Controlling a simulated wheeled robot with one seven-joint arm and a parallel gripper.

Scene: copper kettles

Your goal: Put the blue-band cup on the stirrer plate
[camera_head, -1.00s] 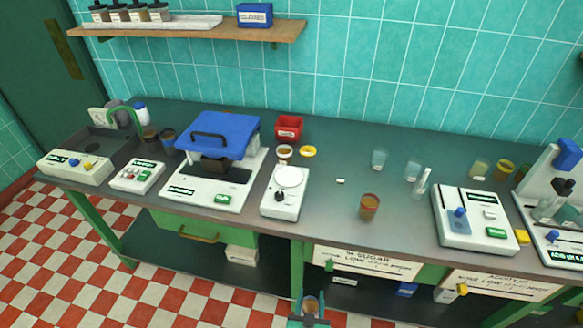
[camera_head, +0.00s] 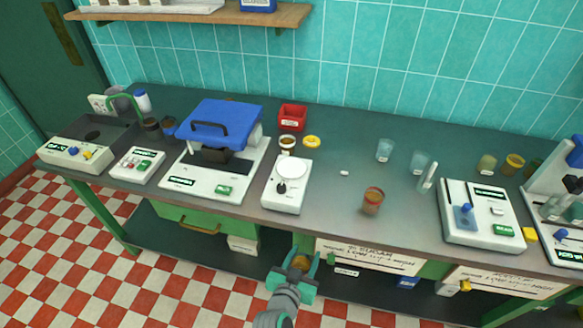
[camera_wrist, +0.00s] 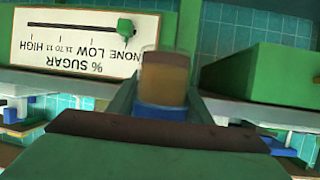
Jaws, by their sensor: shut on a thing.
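My gripper (camera_head: 296,268) is shut on a small clear cup (camera_head: 300,262) of amber-brown liquid, in front of the bench and below its top edge. In the wrist view the cup (camera_wrist: 163,78) stands roughly upright between the fingers. The stirrer plate (camera_head: 291,170) is the round white disc on a white box with a dark knob. It is empty and stands on the bench, above and beyond my gripper in the head view.
A similar brown-filled cup (camera_head: 372,201) stands right of the stirrer. A blue-lidded machine (camera_head: 213,128) stands close on its left. A small dish (camera_head: 287,142), yellow ring (camera_head: 312,141) and red bin (camera_head: 292,118) lie behind. The bench's front edge and sugar sign (camera_head: 368,257) are near my gripper.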

